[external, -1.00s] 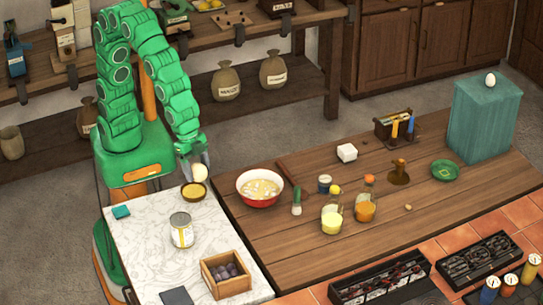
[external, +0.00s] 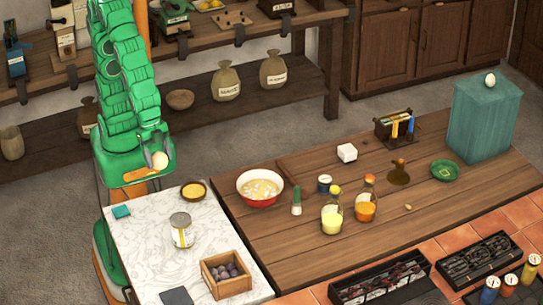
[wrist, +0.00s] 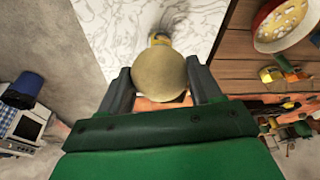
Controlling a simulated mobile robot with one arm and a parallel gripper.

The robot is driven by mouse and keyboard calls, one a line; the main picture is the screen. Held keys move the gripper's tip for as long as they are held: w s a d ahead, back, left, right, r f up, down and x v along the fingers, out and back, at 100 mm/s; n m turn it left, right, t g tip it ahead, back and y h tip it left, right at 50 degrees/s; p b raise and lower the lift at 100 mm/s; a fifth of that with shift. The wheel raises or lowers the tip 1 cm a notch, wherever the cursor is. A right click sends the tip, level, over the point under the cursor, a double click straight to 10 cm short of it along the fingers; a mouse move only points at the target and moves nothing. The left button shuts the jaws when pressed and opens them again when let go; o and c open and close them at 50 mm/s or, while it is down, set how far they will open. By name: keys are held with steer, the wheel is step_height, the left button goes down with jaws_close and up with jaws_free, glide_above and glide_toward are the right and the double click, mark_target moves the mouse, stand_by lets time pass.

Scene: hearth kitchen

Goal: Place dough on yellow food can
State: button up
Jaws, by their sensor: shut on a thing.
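The dough (external: 159,160) is a pale cream ball. My gripper (wrist: 160,80) is shut on it, with one finger on each side in the wrist view. In the external view the dough is up in the air in front of my green arm, behind the marble counter's far left end. The food can (external: 181,231), grey-topped with a white and yellow label, stands upright on the marble counter, apart from the dough and nearer the camera. In the wrist view the dough hides most of a small yellow thing (wrist: 159,38); I cannot tell whether it is the can.
The marble counter (external: 150,263) also holds a yellow-filled bowl (external: 194,191), a teal block (external: 121,211), a wooden box of dark round things (external: 226,275) and a dark flat piece (external: 176,297). A red bowl (external: 260,187) and bottles stand on the wooden table to the right.

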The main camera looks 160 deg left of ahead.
steer(key=w+f, duration=0.4)
steer(key=w, duration=0.4)
glide_above(181, 220)
steer(key=s, duration=0.2)
steer(key=x, duration=0.3)
steer(key=s+x, duration=0.1)
steer(key=shift+w+d+f, duration=0.15)
steer(key=shift+f, duration=0.3)
steer(key=shift+w+f, duration=0.3)
steer(key=shift+f, duration=0.1)
steer(key=shift+s+x, duration=0.15)
steer(key=shift+x, duration=0.55)
steer(key=shift+s+x, duration=0.15)
steer(key=shift+x, duration=0.6)
steer(key=shift+d+f, duration=0.1)
steer(key=shift+f, duration=0.15)
steer(key=o, duration=0.8)
